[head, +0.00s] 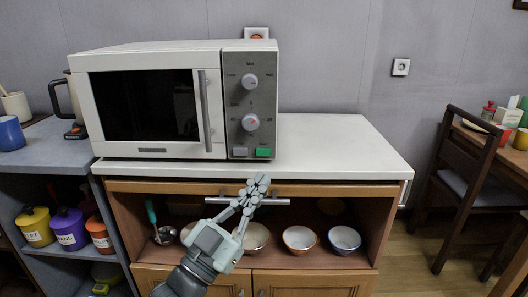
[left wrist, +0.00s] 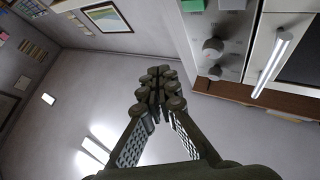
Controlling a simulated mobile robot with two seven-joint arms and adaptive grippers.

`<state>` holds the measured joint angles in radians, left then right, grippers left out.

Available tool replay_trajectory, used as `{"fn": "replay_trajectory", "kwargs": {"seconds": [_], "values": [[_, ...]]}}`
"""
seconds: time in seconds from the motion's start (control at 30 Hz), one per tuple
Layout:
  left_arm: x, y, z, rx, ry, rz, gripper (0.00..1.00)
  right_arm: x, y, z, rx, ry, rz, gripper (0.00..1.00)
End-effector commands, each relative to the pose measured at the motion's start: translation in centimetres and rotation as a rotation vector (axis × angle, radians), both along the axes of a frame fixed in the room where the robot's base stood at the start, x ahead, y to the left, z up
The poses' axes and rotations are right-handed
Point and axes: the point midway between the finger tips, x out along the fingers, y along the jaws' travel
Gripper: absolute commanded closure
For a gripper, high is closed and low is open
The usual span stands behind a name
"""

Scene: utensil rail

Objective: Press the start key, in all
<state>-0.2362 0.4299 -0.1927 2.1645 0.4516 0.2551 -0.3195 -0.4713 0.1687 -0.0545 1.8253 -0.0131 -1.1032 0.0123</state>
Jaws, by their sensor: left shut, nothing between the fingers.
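The white microwave (head: 150,52) stands on a counter, its door closed. Its grey control panel (head: 262,92) has two dials, with a grey key (head: 240,152) and a green key (head: 264,152) side by side at the bottom. I see no lettering clear enough to read on the keys. My left gripper (head: 260,181) is shut and empty, its fingertips in front of the counter edge and below the green key in the picture, apart from it. In the left wrist view the closed fingertips (left wrist: 158,78) point past the panel; the green key (left wrist: 192,5) is at the top edge.
The white counter top (head: 335,145) is clear right of the microwave. Below it, a bar handle (head: 285,201) and an open shelf with bowls (head: 300,239) lie near my left gripper. A side shelf with jars (head: 70,228) is at left; a chair (head: 462,180) is at right.

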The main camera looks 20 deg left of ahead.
Motion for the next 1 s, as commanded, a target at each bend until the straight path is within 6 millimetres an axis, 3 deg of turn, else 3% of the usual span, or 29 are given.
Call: {"fn": "replay_trajectory", "kwargs": {"seconds": [0.17,0.7,1.0], "values": [[1.0,0.3,-0.1,0.001,-0.001,0.0,1.0,0.2,0.0,0.5,-0.002,-0.006,0.001,0.53],[7.5,2.1,-0.1,0.001,0.0,0.0,1.0,0.5,-0.3,5.1,-0.029,-0.027,0.0,0.53],[8.5,2.4,0.0,0.001,0.0,0.0,1.0,0.4,-0.3,5.7,-0.032,-0.027,0.0,0.53]]}}
